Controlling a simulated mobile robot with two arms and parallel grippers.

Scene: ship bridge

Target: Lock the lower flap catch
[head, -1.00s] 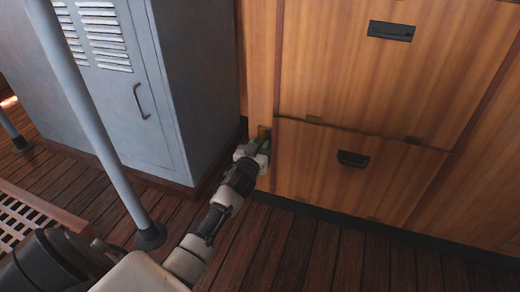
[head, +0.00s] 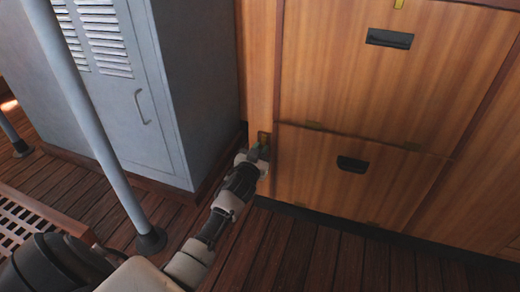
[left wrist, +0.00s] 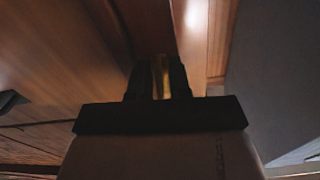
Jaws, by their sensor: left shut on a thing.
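The lower flap (head: 335,180) is a wooden panel with a black recessed handle (head: 352,164); it sits flush in the cabinet front. A small brass catch (head: 263,138) is on the wooden post at the flap's upper left corner. My left gripper (head: 258,151) is at this catch, and its fingers hide part of it. In the left wrist view the gripper (left wrist: 160,80) is shut on the brass catch (left wrist: 160,75), which shows between the two dark fingers. My right gripper is not in view.
The upper flap (head: 390,85) with its own black handle is above. A grey locker (head: 130,90) stands to the left, close to the gripper. A grey pole (head: 95,125) rises from the plank floor, beside a grating (head: 25,225). The floor in front of the flap is clear.

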